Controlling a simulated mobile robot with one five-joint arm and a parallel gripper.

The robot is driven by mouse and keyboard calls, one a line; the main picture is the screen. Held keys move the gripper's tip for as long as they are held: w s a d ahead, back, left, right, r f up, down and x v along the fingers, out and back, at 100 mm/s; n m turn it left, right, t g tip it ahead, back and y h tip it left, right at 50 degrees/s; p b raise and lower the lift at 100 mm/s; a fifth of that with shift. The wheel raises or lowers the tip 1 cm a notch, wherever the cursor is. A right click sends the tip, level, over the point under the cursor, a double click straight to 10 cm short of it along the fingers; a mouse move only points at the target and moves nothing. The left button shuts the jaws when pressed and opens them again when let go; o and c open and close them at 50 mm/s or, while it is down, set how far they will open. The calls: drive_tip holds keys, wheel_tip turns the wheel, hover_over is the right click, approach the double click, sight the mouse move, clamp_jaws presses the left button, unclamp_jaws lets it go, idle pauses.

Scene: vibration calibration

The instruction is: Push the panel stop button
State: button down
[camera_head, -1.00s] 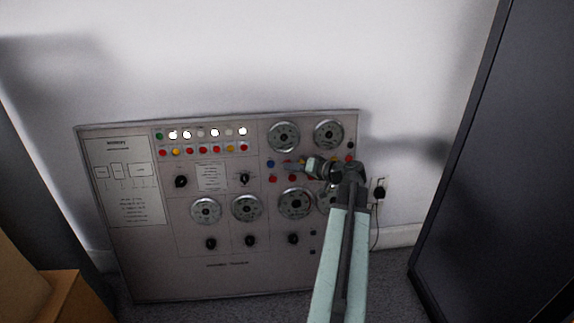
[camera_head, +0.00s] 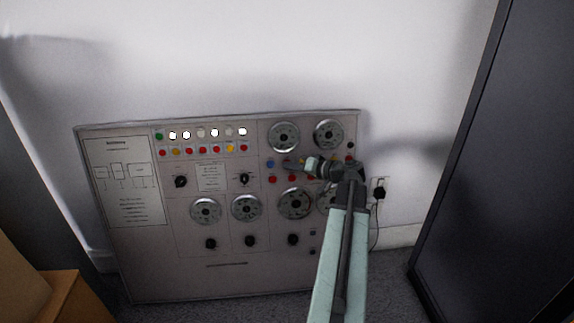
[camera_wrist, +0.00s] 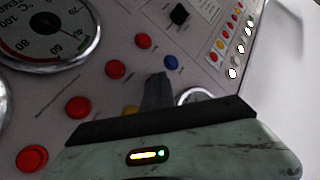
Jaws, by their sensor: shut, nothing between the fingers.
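The grey control panel (camera_head: 145,262) leans against the wall, carrying dials, knobs and coloured buttons. My gripper (camera_head: 289,166) is shut and empty, reaching from the right across the upper button row, just right of the blue button (camera_head: 270,164). In the wrist view, my gripper's dark tip (camera_wrist: 158,82) is close to the panel, beside the blue button (camera_wrist: 171,62) and a red button (camera_wrist: 115,69). More red buttons (camera_wrist: 78,107) line the lower row, and a yellow button (camera_wrist: 132,110) is partly hidden behind my gripper. I cannot read which button is the stop, nor tell whether the tip touches one.
A dark cabinet (camera_head: 490,170) stands at the right. A cardboard box (camera_head: 62,300) is at the lower left. A wall socket with a black plug (camera_head: 378,194) is right of the panel. The floor shows clear in front of the panel's lower edge.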

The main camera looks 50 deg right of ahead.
drive_tip(key=shift+s, duration=0.1)
drive_tip(key=shift+s+a+r, duration=0.15)
drive_tip(key=shift+s+a, duration=0.35)
drive_tip(key=s+a, duration=0.1)
drive_tip(key=s, duration=0.1)
drive_tip(key=s+a+r+p, duration=0.1)
drive_tip(key=a, duration=0.1)
drive_tip(key=shift+s, duration=0.4)
idle(0.6)
